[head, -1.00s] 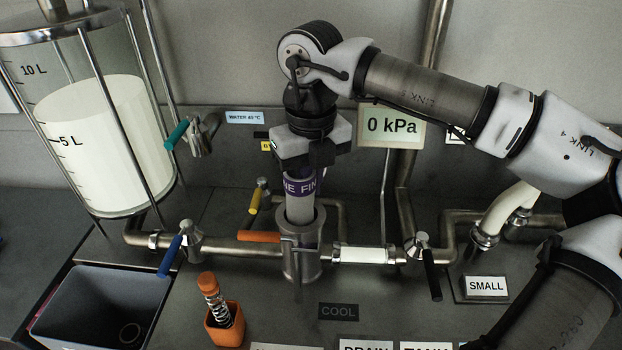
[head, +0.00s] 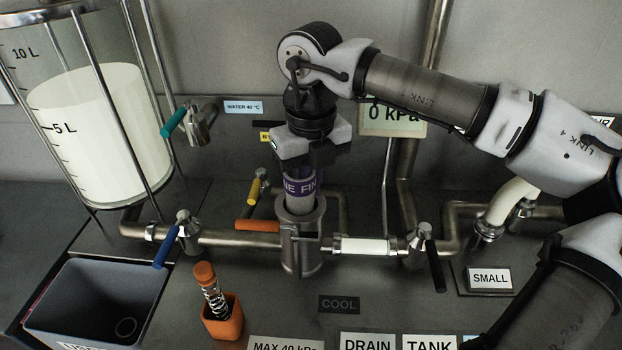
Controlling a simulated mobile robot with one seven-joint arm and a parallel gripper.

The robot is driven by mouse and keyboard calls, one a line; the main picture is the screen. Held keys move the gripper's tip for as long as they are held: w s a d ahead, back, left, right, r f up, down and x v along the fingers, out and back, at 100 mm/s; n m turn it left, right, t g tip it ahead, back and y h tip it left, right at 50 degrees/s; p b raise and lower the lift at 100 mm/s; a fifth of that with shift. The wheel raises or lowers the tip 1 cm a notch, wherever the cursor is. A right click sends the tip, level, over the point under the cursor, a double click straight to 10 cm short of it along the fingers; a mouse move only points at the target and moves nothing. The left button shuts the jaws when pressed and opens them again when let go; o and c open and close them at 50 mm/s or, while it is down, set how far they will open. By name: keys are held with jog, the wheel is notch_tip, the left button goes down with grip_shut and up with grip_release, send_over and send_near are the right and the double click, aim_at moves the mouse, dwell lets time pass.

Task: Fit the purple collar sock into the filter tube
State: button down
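The collar sock (head: 301,187) is a pale cylinder with a purple band bearing white letters, part of which read "NE FIN". It stands upright with its lower end inside the mouth of the steel filter tube (head: 300,240). The purple band is still above the tube's rim. My gripper (head: 303,165) points straight down over the tube and is shut on the sock's top. The fingertips are dark and partly hidden by the gripper body. How deep the sock's lower end reaches is hidden by the tube wall.
An orange-handled lever (head: 257,225) sits left of the tube, a yellow one (head: 253,190) behind it. Blue (head: 168,246) and black (head: 435,265) valve handles flank the pipe. A grey bin (head: 95,300) and an orange cup (head: 222,318) stand in front left. A gauge reads 0 kPa (head: 390,117).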

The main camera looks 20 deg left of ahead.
jog(key=shift+f+b, duration=0.35)
jog(key=shift+f, duration=0.15)
jog(key=c, duration=1.6)
grip_release()
notch_tip(320, 180, up, 14)
jog(key=shift+f, duration=0.1)
